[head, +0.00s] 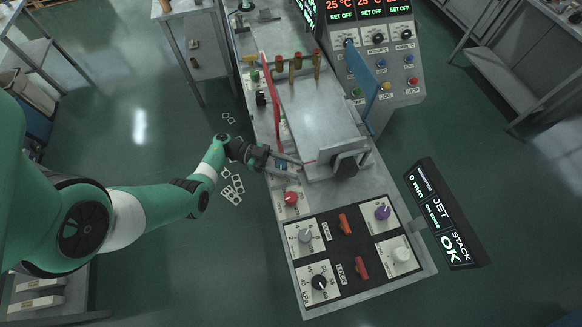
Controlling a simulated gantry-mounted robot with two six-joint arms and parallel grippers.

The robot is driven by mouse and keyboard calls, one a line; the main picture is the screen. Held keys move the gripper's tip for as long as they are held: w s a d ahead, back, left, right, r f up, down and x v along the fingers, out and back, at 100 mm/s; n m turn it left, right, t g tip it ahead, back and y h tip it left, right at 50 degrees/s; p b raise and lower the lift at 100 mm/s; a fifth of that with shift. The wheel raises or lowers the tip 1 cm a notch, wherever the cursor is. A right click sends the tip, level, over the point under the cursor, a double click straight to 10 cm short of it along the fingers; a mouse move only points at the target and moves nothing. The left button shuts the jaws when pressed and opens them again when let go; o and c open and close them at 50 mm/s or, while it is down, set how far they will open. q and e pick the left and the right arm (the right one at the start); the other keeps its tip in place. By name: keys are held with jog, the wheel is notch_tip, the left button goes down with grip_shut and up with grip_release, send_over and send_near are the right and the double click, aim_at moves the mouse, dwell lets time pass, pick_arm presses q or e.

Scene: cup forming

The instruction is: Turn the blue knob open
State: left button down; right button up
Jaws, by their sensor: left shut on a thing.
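My left arm reaches in from the left, and its gripper (288,162) is at the left edge of the grey machine (385,188). Its fingers are shut on what looks like the blue knob (284,167), just above the red knob (291,198) on the same side strip. The fingers hide most of the blue knob, so its pointer direction cannot be read. My right gripper is not in view.
A front panel carries grey (305,236), black (319,282), purple (382,212) and white (401,254) knobs and two red switches. A status display (440,212) stands at the right. A red bar (271,100) and a blue bar (362,75) flank the machine's plate.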

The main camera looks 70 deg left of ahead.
pick_arm(q)
jog(key=shift+r+m+g+h, duration=0.1)
jog(key=shift+m+g+h, duration=0.3)
jog(key=shift+m+h, duration=0.1)
jog(key=shift+c, duration=2.1)
grip_release()
jog(key=shift+d, duration=0.1)
jog(key=shift+s, duration=0.1)
